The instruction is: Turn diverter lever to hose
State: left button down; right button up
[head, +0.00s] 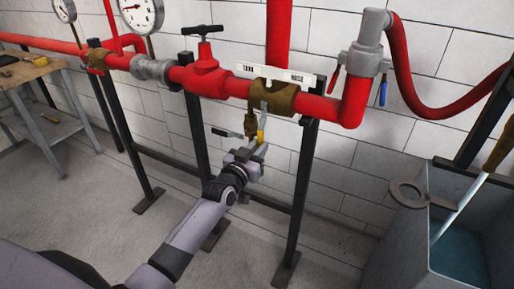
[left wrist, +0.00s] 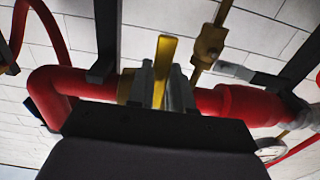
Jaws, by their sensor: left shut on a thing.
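The diverter is a brass valve body (head: 275,97) on the red pipe, below a white label plate (head: 272,75) that seems to read TANK at left and HOSE at right. Its yellow lever (head: 261,136) hangs below the body. My left gripper (head: 259,150) reaches up from below and is shut on the lever. In the left wrist view the yellow lever (left wrist: 165,62) stands between the two grey fingers (left wrist: 163,88). The fingers hide part of the lever and valve body. My right gripper is in neither view.
A small brass valve (head: 250,125) with a dark handle (head: 226,133) hangs just left of the lever. A black support post (head: 301,190) stands to the right. A water tank (head: 408,235) is at the lower right, a workbench (head: 35,72) at the far left.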

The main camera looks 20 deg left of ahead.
pick_arm(q)
jog(key=shift+d, duration=0.15)
jog(key=c, duration=1)
grip_release()
jog(key=shift+s, duration=0.1)
jog(key=shift+s+a, duration=0.15)
jog(key=shift+s, duration=1.6)
jog(key=shift+s+a, duration=0.15)
jog(key=shift+s, duration=1.6)
jog(key=shift+f, duration=0.1)
jog(key=s+d+f+g, duration=0.1)
jog(key=s+f+g, duration=0.1)
jog(key=s+f, duration=0.3)
jog(key=s+d+f+m+g, duration=0.1)
jog(key=s+f, duration=0.5)
jog(key=s, duration=0.6)
jog(key=s+d+f+g+h, duration=0.1)
jog(key=s+f+g, duration=0.3)
jog(key=s, duration=0.5)
jog(key=shift+s+d+f+m+g, duration=0.15)
jog(key=shift+d+f, duration=0.2)
jog(key=shift+f, duration=0.3)
jog(key=shift+s+d+f+m+g, duration=0.15)
jog(key=shift+d+f, duration=0.15)
jog(key=shift+f, duration=0.3)
